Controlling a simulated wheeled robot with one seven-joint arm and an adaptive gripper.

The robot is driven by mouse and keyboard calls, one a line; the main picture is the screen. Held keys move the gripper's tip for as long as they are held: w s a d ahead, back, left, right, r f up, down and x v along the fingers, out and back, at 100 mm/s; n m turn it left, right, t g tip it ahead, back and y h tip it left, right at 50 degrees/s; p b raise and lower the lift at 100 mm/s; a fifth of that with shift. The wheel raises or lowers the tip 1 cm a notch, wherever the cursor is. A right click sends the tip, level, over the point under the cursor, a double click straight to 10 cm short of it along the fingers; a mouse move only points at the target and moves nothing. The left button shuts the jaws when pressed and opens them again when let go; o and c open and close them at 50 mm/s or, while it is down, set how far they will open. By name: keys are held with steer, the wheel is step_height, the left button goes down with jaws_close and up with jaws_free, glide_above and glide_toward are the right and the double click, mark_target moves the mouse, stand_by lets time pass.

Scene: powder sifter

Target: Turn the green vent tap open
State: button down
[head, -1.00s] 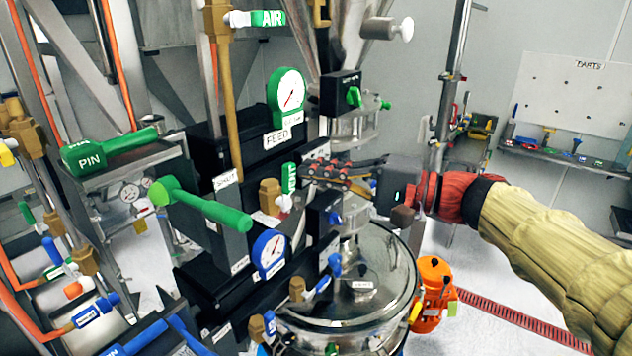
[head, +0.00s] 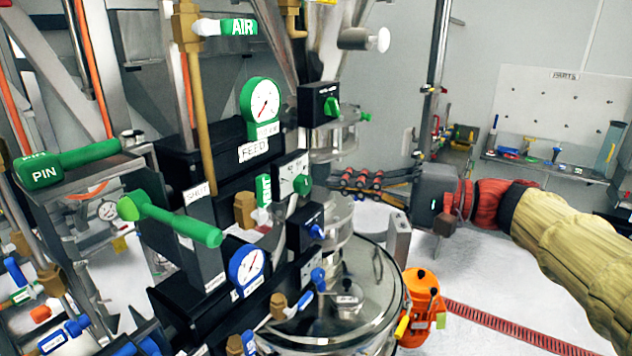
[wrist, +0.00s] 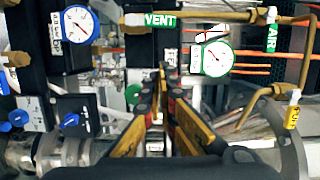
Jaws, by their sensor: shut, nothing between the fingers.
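The green vent tap (head: 263,189) stands upright on its brass valve body (head: 245,210), left of centre in the head view. In the wrist view my gripper's fingers (wrist: 160,95) are together and empty, pointing up the picture below the vent handle. Nothing is held.
A green-rimmed gauge (head: 261,101) is above the tap, a blue-rimmed gauge (head: 246,268) below. A long green lever (head: 172,219) reaches in from the left. A round steel lidded vessel (head: 346,300) sits below.

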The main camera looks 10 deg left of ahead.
mark_target(264, 201)
steer(key=s+a+m+p, duration=0.1)
steer(key=a+p, duration=0.7)
steer(key=p, duration=0.3)
steer(key=shift+s+a+f+p, duration=0.15)
steer(key=shift+s+a+p, duration=0.1)
steer(key=shift+a+p, duration=0.15)
stand_by(0.5)
